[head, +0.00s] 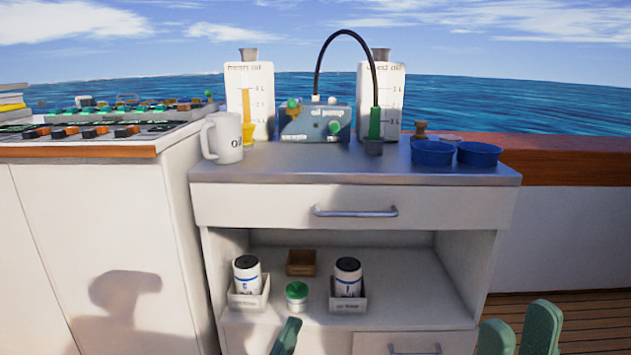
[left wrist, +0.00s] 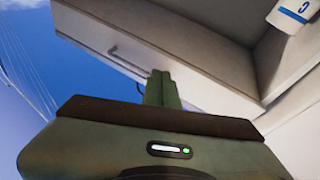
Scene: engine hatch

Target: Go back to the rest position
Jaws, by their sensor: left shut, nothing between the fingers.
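My left gripper (head: 286,337) shows at the bottom edge of the head view, in front of the cabinet's lower part. In the left wrist view its green fingers (left wrist: 162,90) are pressed together with nothing between them. My right gripper (head: 518,334) is at the bottom right of the head view. Its two green fingers stand apart with nothing visible between them. Both arms are mostly out of the picture.
The cabinet (head: 280,207) has an open shelf with two canisters in small trays, a green-lidded jar (head: 297,294) and a brown box (head: 301,262). An oil pump (head: 312,123), white jug (head: 222,138) and blue bowls (head: 432,152) stand on top. Deck at right is clear.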

